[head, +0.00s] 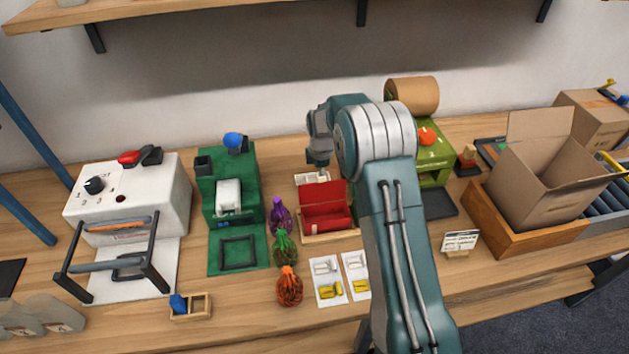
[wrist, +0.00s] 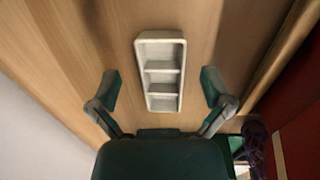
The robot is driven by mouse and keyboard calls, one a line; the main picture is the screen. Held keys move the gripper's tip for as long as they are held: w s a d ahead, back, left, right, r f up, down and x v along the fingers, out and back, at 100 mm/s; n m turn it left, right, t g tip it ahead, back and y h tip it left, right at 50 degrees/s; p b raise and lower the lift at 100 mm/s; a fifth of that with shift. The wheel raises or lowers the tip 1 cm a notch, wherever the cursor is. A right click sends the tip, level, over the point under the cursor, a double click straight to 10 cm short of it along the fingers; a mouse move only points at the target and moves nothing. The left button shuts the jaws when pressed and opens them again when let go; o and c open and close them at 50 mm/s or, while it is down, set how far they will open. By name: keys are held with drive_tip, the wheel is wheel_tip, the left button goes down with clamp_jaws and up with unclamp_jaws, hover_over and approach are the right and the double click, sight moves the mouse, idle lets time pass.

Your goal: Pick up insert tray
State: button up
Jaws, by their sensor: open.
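The insert tray (wrist: 162,110) is a small white tray with three compartments in a row. It lies on the wooden table and shows in the wrist view between my fingers. In the head view the tray (head: 309,178) is partly hidden behind my arm and gripper, behind the red box. My gripper (wrist: 160,92) is open, with one dark green finger on each side of the tray. Neither finger appears to touch it. In the head view my gripper (head: 319,158) points down above the tray. How high it is above the table I cannot tell.
A red box (head: 326,208) in a wooden holder stands just in front of the tray. A green machine (head: 229,185) is to the left. Purple, green and orange net bags (head: 288,286) lie between. A brown paper roll (head: 412,94) stands behind right; an open cardboard box (head: 540,185) is farther right.

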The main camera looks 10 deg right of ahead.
drive_tip(key=shift+a+f, duration=0.15)
drive_tip(key=shift+f, duration=0.4)
drive_tip(key=shift+a+f, duration=0.15)
drive_tip(key=shift+a, duration=0.3)
drive_tip(key=shift+d, duration=0.35)
drive_tip(key=c, duration=0.9)
drive_tip(key=shift+a, duration=0.1)
